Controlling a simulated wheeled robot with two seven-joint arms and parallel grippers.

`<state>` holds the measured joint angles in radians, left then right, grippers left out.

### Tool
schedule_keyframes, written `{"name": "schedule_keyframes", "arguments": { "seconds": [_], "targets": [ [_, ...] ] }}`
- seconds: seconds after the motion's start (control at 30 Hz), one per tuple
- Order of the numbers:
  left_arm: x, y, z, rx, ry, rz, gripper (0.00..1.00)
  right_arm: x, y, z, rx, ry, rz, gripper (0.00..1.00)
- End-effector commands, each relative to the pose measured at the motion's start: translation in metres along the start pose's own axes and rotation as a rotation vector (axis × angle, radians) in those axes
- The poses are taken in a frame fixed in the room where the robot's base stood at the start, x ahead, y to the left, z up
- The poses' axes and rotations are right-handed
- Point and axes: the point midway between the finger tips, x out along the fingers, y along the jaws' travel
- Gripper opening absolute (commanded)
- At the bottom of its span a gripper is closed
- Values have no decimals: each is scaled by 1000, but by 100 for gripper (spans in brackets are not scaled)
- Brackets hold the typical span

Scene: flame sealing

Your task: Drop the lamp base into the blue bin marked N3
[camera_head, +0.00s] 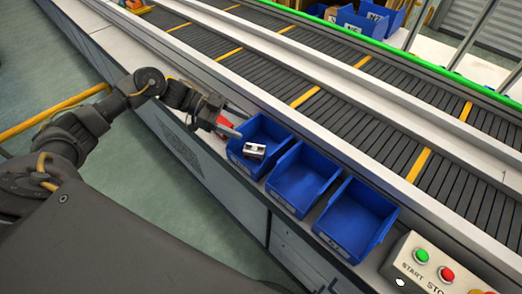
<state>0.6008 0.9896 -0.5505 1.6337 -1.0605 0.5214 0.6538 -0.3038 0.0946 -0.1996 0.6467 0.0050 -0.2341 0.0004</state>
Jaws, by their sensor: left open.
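A small silvery metal piece with a dark opening, which looks like the lamp base (254,150), shows within the leftmost of three near blue bins (271,128). I cannot tell whether it rests on the bin floor or is still above it. My left gripper (241,124) is over the upper left rim of that bin, with its two fingers apart and nothing between them. The lamp base is clear of the fingers, below and to the right. The near bins' front labels are too small to read, so I cannot tell which is N3. My right gripper is out of view.
The middle bin (301,181) and the right bin (354,219) look empty. A button box (433,265) with green and red buttons stands at the lower right. Conveyor belts (350,120) run behind the bins. More blue bins (360,24) stand at the far side.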

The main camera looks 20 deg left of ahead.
Motion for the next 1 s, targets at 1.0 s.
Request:
{"name": "schedule_keyframes", "arguments": {
  "seconds": [1.0],
  "targets": [
    [-36, 0, 0, 0, 0, 0, 62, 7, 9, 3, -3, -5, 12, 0]
  ]
}}
